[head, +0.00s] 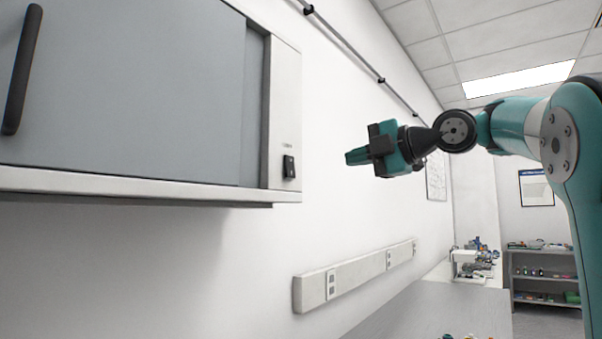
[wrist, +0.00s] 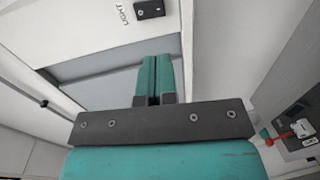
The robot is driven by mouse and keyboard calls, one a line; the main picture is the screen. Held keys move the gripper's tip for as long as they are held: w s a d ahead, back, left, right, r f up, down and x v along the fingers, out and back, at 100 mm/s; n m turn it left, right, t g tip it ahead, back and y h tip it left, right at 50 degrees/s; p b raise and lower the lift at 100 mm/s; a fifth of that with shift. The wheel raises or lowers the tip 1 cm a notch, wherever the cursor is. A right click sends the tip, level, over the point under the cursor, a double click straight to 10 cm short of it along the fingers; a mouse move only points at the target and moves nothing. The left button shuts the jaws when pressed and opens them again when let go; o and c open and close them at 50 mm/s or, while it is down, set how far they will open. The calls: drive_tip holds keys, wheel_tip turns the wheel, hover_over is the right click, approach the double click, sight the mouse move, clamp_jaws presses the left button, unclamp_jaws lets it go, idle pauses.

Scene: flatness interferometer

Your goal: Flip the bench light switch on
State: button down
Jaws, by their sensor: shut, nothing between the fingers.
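The bench light switch (head: 289,166) is a small black rocker on the light strip at the right end of the wall cabinet. In the wrist view the closed fingertips (wrist: 155,60) point toward the cabinet, below the switch in the picture.
The grey wall cabinet (head: 130,90) has a dark vertical handle (head: 21,70) at the left. A socket rail (head: 345,280) runs along the wall below. A bench (head: 430,308) with small items stands lower right. The wall between cabinet and gripper is clear.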

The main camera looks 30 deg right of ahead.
sight(292, 175)
drive_tip(key=p+x, duration=0.6)
drive_tip(key=x, duration=0.7)
drive_tip(key=shift+a+r, duration=0.1)
drive_tip(key=shift+r, duration=0.05)
drive_tip(key=shift+w+f+p, duration=0.2)
drive_tip(key=shift+w+p, duration=0.1)
drive_tip(key=shift+p, duration=0.05)
drive_tip(key=shift+a, duration=0.1)
